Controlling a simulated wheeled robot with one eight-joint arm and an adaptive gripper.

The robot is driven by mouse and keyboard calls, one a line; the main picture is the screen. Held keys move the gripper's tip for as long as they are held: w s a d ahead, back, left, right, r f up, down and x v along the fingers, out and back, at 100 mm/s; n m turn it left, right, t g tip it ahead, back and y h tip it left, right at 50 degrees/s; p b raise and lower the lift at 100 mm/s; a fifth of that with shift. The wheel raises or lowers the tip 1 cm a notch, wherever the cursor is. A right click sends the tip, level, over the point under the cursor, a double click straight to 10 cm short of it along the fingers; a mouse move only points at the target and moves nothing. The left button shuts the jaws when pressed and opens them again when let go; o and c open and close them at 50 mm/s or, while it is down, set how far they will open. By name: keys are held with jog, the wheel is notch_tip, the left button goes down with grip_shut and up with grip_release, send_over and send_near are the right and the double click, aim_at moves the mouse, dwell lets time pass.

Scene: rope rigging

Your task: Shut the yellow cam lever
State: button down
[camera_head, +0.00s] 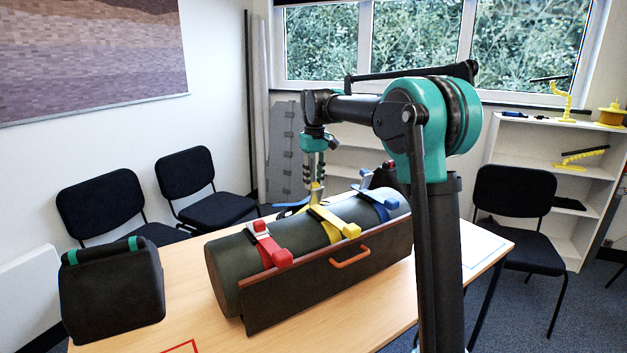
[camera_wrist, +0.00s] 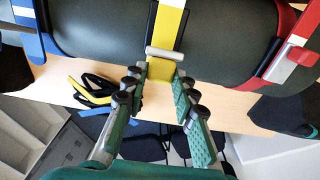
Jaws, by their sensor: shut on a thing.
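The yellow strap (camera_head: 328,220) lies across a dark green cylinder (camera_head: 232,265), between a red and a blue strap. Its yellow cam lever (camera_head: 316,190) stands up from the top of the cylinder at my gripper (camera_head: 315,183). In the wrist view the fingertips of my gripper (camera_wrist: 163,74) are on either side of the yellow lever end (camera_wrist: 160,71), shut on it, just below a grey crossbar (camera_wrist: 165,53). The strap (camera_wrist: 170,22) runs away over the cylinder. The lever's hinge is not clear.
The red strap (camera_head: 270,244) and the blue strap (camera_head: 382,203) flank the yellow one. A brown board with an orange handle (camera_head: 350,257) stands in front of the cylinder. A black bag (camera_head: 112,295) is on the wooden table (camera_head: 185,285) at left. Loose strap ends (camera_wrist: 92,92) hang behind.

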aim_at(327, 216)
jog(key=s+t+y, duration=0.1)
jog(key=s+d+t, duration=0.1)
jog(key=shift+s+d+f+t+y, duration=0.1)
jog(key=shift+d+f+t+y, duration=0.1)
jog(key=shift+d+t+y, duration=0.15)
jog(key=s+t+y, duration=0.1)
jog(key=s+d+f+t+y, duration=0.1)
jog(key=t, duration=0.1)
jog(key=shift+d+f, duration=0.1)
jog(key=shift+d, duration=0.05)
jog(key=s+f+t+y, duration=0.1)
jog(key=d+f+t+y, duration=0.1)
jog(key=t, duration=0.1)
jog(key=shift+s+d, duration=0.1)
jog(key=shift+s, duration=0.25)
jog(key=shift+s+d+f+t+y, duration=0.2)
jog(key=shift+s+f+t+y, duration=0.1)
jog(key=shift+f+t+y, duration=0.3)
jog(key=shift+s+d+f+t+y, duration=0.15)
jog(key=shift+s+f+t+y, duration=0.1)
jog(key=shift+f+t+y, duration=0.35)
jog(key=shift+r, duration=0.1)
jog(key=c, duration=1.2)
grip_release()
